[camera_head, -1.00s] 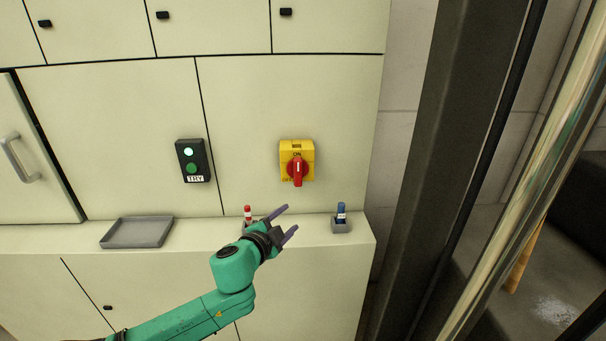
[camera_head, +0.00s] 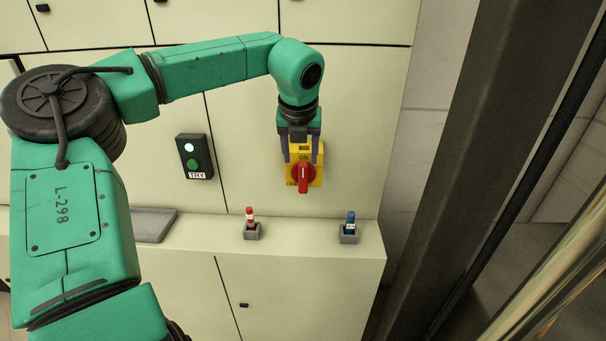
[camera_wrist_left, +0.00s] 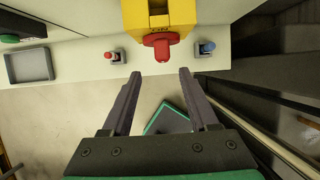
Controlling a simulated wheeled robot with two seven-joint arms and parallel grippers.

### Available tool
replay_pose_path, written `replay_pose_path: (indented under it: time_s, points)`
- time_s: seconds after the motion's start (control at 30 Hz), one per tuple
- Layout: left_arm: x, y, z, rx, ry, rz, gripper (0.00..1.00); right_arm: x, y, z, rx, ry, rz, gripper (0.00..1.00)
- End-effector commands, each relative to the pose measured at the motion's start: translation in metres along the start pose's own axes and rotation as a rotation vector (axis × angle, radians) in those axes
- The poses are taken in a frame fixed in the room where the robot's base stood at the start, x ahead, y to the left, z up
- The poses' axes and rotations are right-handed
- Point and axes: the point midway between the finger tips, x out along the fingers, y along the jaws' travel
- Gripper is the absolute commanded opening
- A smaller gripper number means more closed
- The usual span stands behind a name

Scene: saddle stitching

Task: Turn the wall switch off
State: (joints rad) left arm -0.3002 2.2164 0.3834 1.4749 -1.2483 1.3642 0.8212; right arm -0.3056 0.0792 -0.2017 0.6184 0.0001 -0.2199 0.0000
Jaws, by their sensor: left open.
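The wall switch is a yellow box (camera_head: 318,177) with a red rotary handle (camera_head: 304,178) on the pale cabinet wall. The handle is upright, in line with the ON label above it; part of an OFF label shows at lower left. My left gripper (camera_head: 302,160) hangs fingers down in front of the box's upper part, one finger at each side, open and empty. In the left wrist view the yellow box (camera_wrist_left: 150,16) and red handle (camera_wrist_left: 160,44) lie ahead of the open fingers (camera_wrist_left: 158,75), apart from them. My right gripper is not in view.
A black box with a white light and green button, marked TRY (camera_head: 194,157), is left of the switch. Below, a ledge (camera_head: 300,250) carries a red-tipped piece (camera_head: 250,217) and a blue piece (camera_head: 350,222) in grey holders, and a grey tray (camera_head: 153,225). A dark post (camera_head: 465,130) stands right.

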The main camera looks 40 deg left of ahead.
Motion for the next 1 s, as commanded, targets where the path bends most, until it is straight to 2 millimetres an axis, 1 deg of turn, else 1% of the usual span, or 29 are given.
replay_pose_path:
  time_s: [0.03,0.1,0.2,0.33,0.4,0.5,0.7,0.77,0.8,0.87,1.0]
  points:
    - [0.01,0.001,0.0,0.001,0.008,0.001,0.6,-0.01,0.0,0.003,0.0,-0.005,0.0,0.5]
    - [0.029,0.0,0.001,0.002,0.008,0.001,0.6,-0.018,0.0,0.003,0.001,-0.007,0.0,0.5]
    - [0.056,0.0,0.0,0.001,0.008,0.002,0.6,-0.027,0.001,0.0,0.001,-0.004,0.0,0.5]
    - [0.082,0.0,0.0,0.002,0.005,0.0,0.6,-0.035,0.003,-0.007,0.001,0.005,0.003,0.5]
    - [0.091,0.0,0.0,0.002,0.004,0.0,0.6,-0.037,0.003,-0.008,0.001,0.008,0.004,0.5]
    - [0.097,0.0,-0.001,0.002,0.002,-0.001,0.6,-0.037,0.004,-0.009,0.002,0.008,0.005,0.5]
    - [0.099,0.0,-0.001,0.002,0.002,-0.002,0.6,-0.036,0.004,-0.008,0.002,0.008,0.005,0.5]
    - [0.098,0.0,-0.001,0.002,0.002,-0.002,0.37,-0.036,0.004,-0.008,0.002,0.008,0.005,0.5]
    - [0.098,0.0,-0.001,0.002,0.002,-0.002,0.22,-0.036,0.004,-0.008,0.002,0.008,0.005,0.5]
    - [0.098,0.0,-0.001,0.002,0.002,-0.002,0.0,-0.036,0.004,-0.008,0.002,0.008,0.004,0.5]
    - [0.098,0.0,-0.001,0.001,0.002,-0.003,0.0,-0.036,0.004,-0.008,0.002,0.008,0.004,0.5]
